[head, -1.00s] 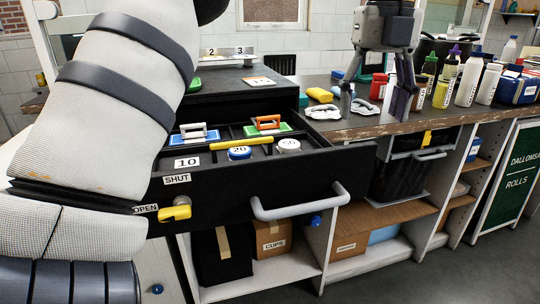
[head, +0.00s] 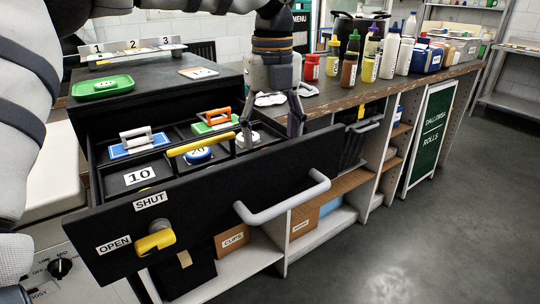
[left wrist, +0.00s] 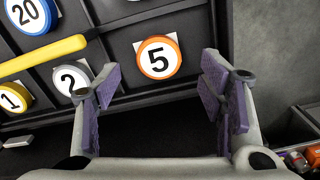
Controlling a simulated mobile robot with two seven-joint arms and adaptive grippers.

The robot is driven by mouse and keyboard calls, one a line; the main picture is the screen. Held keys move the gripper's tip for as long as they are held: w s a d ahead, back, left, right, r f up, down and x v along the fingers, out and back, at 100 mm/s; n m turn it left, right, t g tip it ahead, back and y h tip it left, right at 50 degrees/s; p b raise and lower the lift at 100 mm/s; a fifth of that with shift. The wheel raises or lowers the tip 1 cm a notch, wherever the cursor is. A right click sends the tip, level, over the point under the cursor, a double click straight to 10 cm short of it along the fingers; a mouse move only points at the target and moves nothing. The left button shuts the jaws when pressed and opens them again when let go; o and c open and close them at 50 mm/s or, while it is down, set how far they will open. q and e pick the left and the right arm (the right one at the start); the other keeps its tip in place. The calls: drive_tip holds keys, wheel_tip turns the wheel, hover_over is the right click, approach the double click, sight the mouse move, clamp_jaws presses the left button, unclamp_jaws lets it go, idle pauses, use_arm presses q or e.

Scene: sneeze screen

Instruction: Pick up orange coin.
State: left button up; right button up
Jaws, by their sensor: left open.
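The orange coin (left wrist: 158,57) is a white disc with an orange rim and a black 5. It lies on a white card in a compartment of the black drawer (head: 215,205). In the left wrist view it sits between and beyond the fingertips of my left gripper (left wrist: 162,85), which is open and empty. In the head view my left gripper (head: 270,128) points down at the right part of the drawer. The orange coin cannot be made out there. My right gripper is in neither view.
A blue 20 coin (left wrist: 25,14), a grey coin (left wrist: 70,80) and a yellow 1 coin (left wrist: 14,97) lie in nearby compartments. A yellow bar (head: 200,145) crosses the drawer dividers. Bottles (head: 390,55) stand on the counter at the right.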

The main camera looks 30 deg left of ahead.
use_arm(q)
wheel_tip(320, 180, down, 3)
drive_tip(key=shift+a+f, duration=0.1)
drive_tip(key=c, duration=1.1)
wheel_tip(320, 180, up, 4)
drive_tip(key=shift+f, duration=0.2)
drive_tip(key=shift+s+a+r+p, duration=0.25)
drive_tip(key=shift+s+a+r, duration=0.3)
drive_tip(key=shift+s+r, duration=1.4)
drive_tip(key=shift+s+a+r+p, duration=0.4)
drive_tip(key=shift+s+r, duration=0.85)
drive_tip(key=shift+s, duration=1.35)
drive_tip(key=shift+s+a+r+p, duration=0.1)
drive_tip(key=shift+s+a+r, duration=0.55)
drive_tip(key=shift+s+r, duration=1.3)
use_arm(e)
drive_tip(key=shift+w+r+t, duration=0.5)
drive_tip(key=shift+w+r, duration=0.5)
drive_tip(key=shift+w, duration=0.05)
use_arm(q)
drive_tip(key=shift+s+f, duration=0.3)
drive_tip(key=shift+f, duration=0.05)
